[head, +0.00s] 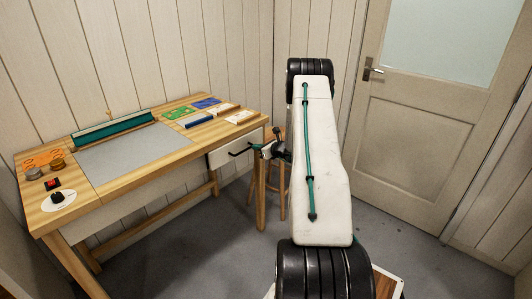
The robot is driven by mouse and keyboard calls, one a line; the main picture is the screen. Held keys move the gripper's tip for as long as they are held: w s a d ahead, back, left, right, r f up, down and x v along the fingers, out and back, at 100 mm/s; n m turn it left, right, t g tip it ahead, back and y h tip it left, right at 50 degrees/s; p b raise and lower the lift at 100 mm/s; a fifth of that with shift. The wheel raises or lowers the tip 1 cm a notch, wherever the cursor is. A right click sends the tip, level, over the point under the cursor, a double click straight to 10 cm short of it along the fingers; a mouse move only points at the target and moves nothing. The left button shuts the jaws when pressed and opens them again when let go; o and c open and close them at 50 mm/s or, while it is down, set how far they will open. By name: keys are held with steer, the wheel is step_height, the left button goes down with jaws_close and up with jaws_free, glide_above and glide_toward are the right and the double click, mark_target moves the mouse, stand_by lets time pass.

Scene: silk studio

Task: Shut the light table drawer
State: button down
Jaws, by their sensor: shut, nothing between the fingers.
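The light table (120,155) stands at the left, with a wooden frame and a pale grey panel in its top. Its drawer has a whitish front (220,157) under the right end of the table's front edge. A dark, bent bar (239,152) shows in front of the drawer front; I cannot tell whether it is the handle. My gripper (259,147) is shut and empty, just right of this bar and close to the drawer front. I cannot tell whether it touches. How far the drawer stands out is not clear from this angle.
A wooden stool (262,190) stands behind my gripper, partly hidden by my arm. A closed door (405,145) is at the right. Grey floor is free before it.

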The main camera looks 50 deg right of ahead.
steer(key=shift+w+d+r, duration=0.1)
steer(key=shift+w+r, duration=0.1)
steer(key=shift+w, duration=0.55)
steer(key=shift+w+r, duration=0.1)
steer(key=shift+s, duration=0.2)
steer(key=v, duration=1.4)
steer(key=shift+s+f, duration=0.15)
steer(key=shift+f, duration=0.1)
